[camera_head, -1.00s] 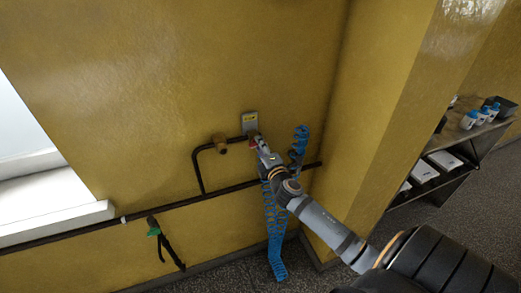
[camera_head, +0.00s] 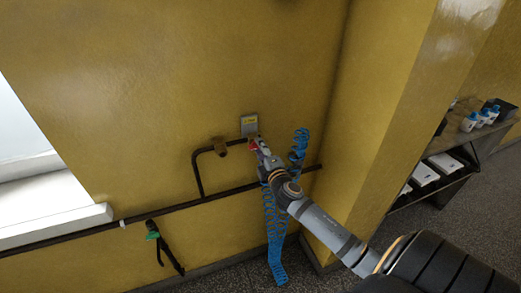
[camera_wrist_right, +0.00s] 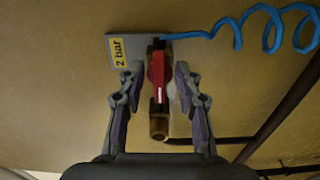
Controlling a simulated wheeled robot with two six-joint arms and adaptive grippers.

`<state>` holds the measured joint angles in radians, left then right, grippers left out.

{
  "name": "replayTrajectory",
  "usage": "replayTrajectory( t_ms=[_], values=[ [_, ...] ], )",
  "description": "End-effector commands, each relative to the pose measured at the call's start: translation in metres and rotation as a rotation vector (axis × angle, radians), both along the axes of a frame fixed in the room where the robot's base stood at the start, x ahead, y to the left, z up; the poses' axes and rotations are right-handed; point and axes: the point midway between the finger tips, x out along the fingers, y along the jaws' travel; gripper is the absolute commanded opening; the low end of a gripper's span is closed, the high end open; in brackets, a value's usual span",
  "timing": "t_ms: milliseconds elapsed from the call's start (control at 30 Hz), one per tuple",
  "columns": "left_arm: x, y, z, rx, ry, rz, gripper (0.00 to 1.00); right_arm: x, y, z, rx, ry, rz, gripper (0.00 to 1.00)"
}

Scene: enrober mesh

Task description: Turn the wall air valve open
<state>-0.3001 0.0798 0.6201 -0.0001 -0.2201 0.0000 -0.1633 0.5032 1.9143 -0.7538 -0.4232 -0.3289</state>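The wall air valve is a brass body (camera_wrist_right: 159,124) with a red lever (camera_wrist_right: 158,76), mounted by a grey plate with a yellow "2 bar" label (camera_wrist_right: 119,52). In the head view the red lever (camera_head: 253,145) shows just below the plate (camera_head: 249,124), partly hidden by my gripper. My right gripper (camera_wrist_right: 157,80) is open, with one finger on each side of the lever and a visible gap on both sides. It also shows at the valve in the head view (camera_head: 262,146). The lever lies roughly lengthwise between the fingers. My left gripper is not in view.
A blue coiled hose (camera_head: 276,235) hangs beside and behind my right arm. A dark pipe (camera_head: 90,232) runs along the yellow wall. A dark item with a green part (camera_head: 153,235) hangs at lower left. A wall corner and a shelf (camera_head: 440,185) stand at right.

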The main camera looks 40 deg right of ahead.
Motion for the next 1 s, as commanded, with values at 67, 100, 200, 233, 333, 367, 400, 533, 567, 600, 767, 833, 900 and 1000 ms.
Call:
replayTrajectory(
  t_ms=[67,100,200,233,333,367,400,533,567,600,767,833,900,1000],
  values=[
    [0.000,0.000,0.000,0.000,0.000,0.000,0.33,0.000,0.000,0.000,0.000,0.000,0.000,0.34],
    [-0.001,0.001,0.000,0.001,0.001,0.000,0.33,-0.001,0.000,0.000,-0.001,0.000,0.000,0.34],
    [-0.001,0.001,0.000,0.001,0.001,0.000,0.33,-0.011,0.002,-0.001,-0.001,0.002,0.001,0.34],
    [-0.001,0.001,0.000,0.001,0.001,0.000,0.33,-0.016,0.003,-0.002,-0.003,0.004,0.000,0.34],
    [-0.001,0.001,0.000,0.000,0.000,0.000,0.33,-0.038,0.009,-0.002,-0.004,0.006,0.003,0.34],
    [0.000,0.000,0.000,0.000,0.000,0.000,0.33,-0.046,0.011,-0.002,-0.006,0.006,0.003,0.34],
    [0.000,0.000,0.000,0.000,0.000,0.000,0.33,-0.056,0.014,-0.002,-0.006,0.006,0.003,0.34],
    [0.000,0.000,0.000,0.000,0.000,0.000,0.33,-0.085,0.021,-0.002,-0.004,0.005,0.004,0.34],
    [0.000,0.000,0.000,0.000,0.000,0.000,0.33,-0.090,0.022,-0.001,-0.003,0.005,0.004,0.34],
    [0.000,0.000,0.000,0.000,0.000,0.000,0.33,-0.097,0.023,-0.002,-0.004,0.005,0.003,0.34],
    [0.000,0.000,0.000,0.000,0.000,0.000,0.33,-0.113,0.027,-0.001,-0.001,0.002,0.001,0.34],
    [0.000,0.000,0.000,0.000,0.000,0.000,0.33,-0.116,0.028,0.000,-0.001,0.000,0.001,0.34],
    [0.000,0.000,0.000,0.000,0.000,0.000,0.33,-0.117,0.028,0.000,0.000,0.000,0.001,0.34],
    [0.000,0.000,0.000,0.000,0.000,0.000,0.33,-0.117,0.028,0.000,0.001,0.000,0.000,0.34]
  ],
)
